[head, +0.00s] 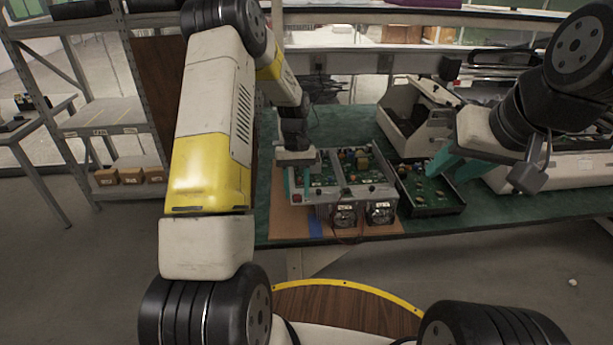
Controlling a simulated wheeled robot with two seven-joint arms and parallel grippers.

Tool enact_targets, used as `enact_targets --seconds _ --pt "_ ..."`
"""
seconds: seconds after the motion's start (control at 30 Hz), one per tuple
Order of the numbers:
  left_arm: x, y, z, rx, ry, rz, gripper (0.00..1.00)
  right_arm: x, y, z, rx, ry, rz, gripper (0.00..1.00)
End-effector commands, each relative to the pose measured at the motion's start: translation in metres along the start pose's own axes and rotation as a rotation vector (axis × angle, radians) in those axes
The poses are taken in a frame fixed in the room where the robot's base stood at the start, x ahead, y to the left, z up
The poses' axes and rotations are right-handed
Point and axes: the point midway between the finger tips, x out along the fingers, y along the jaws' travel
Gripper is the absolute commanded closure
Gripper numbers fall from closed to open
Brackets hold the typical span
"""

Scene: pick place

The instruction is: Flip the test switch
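The test unit (345,190) is an open metal frame holding green circuit boards, on a brown board on the green bench. Two round gauges (362,214) are on its front. A small red part (297,198) shows at its front left corner; I cannot tell whether it is the test switch. My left gripper (304,176) is over the unit's left end, its teal fingers pointing down and apart, with nothing seen between them. Contact with the unit is unclear. My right gripper (447,160) is above the right side of a dark tray; its finger gap is unclear.
The dark tray (432,208) with a green circuit board stands right of the unit. A light-coloured open case (403,128) is behind it. Bare green bench top (540,208) shows at the right front. Metal shelves (105,115) with small boxes stand at the left.

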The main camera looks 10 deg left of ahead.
Motion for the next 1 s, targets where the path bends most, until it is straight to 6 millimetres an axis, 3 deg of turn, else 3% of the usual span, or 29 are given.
enact_targets --seconds 0.4,0.87,1.0 --pt "-0.065 0.0 -0.001 -0.001 0.004 0.001 0.6 0.0 0.0 0.0 0.0 0.0 0.0 0.64" --pt "-0.075 0.0 0.0 0.001 0.003 0.001 0.6 0.0 0.0 0.0 0.0 0.0 0.0 0.64" --pt "-0.095 -0.001 0.012 0.019 0.041 0.012 0.6 0.0 0.0 0.0 0.0 0.0 0.0 0.64"
